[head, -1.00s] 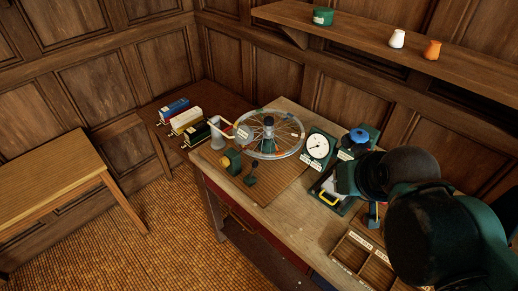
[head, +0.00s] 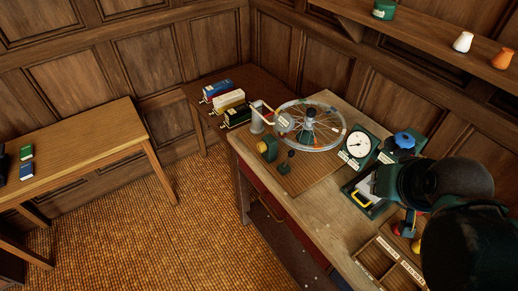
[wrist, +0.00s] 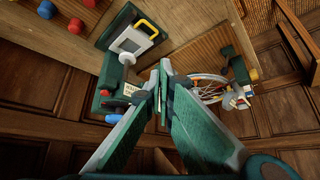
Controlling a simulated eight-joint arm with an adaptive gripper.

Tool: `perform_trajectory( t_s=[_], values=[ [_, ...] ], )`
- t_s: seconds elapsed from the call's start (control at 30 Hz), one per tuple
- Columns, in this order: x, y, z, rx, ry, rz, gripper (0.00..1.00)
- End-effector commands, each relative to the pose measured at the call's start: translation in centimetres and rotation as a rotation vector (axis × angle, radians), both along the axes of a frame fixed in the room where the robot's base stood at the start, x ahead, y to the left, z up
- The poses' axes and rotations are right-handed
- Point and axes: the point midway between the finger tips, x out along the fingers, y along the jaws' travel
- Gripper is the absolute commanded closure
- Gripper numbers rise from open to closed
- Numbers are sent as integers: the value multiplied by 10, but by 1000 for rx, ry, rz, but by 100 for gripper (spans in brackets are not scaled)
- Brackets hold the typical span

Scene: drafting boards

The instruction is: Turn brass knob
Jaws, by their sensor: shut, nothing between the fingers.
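My gripper (wrist: 163,78) is shut and empty in the wrist view, its green and grey fingers together. A small green block with a brass-yellow round face (head: 266,148) stands at the front left of the bench, in front of the spoked wheel, in the head view. It may be the brass knob; I cannot be sure. My gripper is well to its right, over the bench's right part. In the head view my own dark arm hides the fingertips.
The spoked wheel (head: 311,124), white dial gauge (head: 356,145) and blue-topped device (head: 404,141) stand along the bench (head: 331,222). A compartment tray (head: 377,263) lies at the front right. Several small boxes sit on the side table (head: 207,83).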

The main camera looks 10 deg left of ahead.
Motion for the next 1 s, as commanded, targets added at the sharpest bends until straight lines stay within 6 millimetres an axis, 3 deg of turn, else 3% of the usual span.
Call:
perform_trajectory(
  t_s=[0.3,0.6,1.0],
  values=[
    [0,0,0,0,0,0,99],
    [5,2,-1,-15,13,9,61],
    [35,13,-11,-124,84,46,61]
  ],
)
